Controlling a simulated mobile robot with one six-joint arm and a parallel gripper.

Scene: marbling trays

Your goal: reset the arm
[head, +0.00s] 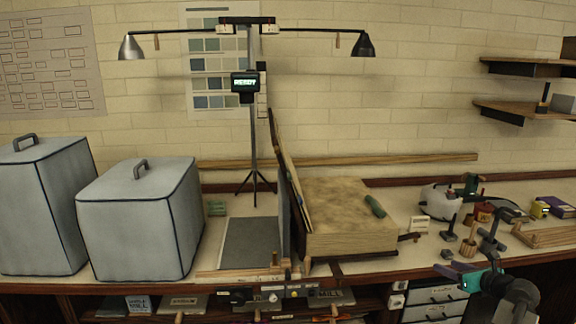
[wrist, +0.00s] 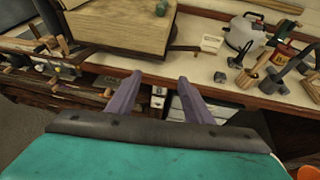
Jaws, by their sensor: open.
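My gripper (wrist: 161,80) shows in the wrist view with its two purple fingers apart and nothing between them. It points toward the front edge of the bench, over the drawer unit. In the head view my gripper (head: 450,268) is at the lower right, in front of the bench edge, with its teal body behind the fingers. My arm runs down to the lower right corner of the head view. Nothing is seen touching the fingers.
The bench (head: 408,258) holds a wooden box (head: 350,246) with a leaning board, a grey mat (head: 252,243), a white jug (head: 438,200) and several upright tools. Two grey covered boxes (head: 140,225) stand at left. Drawers (head: 435,295) lie below the bench.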

